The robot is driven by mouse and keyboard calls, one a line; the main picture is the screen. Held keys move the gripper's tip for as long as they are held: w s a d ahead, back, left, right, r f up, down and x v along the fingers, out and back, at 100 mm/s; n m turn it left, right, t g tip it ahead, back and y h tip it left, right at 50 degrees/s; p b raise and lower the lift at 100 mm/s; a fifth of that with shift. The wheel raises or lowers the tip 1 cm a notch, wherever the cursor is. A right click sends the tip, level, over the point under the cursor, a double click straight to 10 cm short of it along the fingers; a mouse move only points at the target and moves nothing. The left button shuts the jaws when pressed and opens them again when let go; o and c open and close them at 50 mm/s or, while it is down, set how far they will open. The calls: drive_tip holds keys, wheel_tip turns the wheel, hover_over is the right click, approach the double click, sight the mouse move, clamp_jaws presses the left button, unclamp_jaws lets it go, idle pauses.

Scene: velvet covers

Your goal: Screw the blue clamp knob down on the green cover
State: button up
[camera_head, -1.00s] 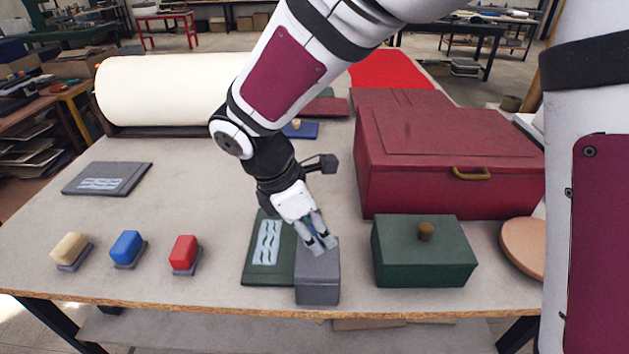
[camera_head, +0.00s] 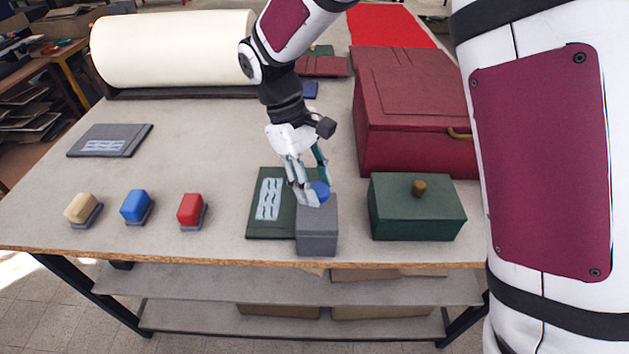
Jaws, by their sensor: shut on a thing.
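The green cover (camera_head: 275,231) is a flat dark green board with a pale wavy panel, lying near the table's front edge. A grey block (camera_head: 317,236) stands at its right side and hides part of it. The round blue clamp knob (camera_head: 320,190) shows at the top of the grey block, by the cover's right edge. My gripper (camera_head: 313,190) points down with its fingers around the knob and is shut on it. The fingers partly hide the knob. I cannot tell whether the knob touches the block or the cover.
A green box with a brass knob (camera_head: 417,218) stands close on the right, before a large dark red box (camera_head: 415,130). Cream (camera_head: 81,208), blue (camera_head: 136,206) and red (camera_head: 190,210) blocks sit at left. A grey board (camera_head: 110,133) lies farther back. The table's middle left is clear.

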drive_tip(key=m, duration=0.2)
drive_tip(key=m+g+y+p, duration=0.1)
drive_tip(key=m, duration=0.2)
drive_tip(key=shift+w+d+m+g+y, duration=0.1)
drive_tip(key=shift+d+m+g+y, duration=0.05)
drive_tip(key=shift+m+g+y, duration=0.15)
drive_tip(key=shift+d+m+y+p, duration=0.1)
drive_tip(key=shift+m+y+p, duration=0.6)
drive_tip(key=shift+m, duration=1.6)
drive_tip(key=shift+y, duration=0.3)
drive_tip(key=o, duration=1.1)
drive_tip(key=shift+o, duration=0.2)
drive_tip(key=v, duration=1.2)
drive_tip(key=shift+w, duration=0.15)
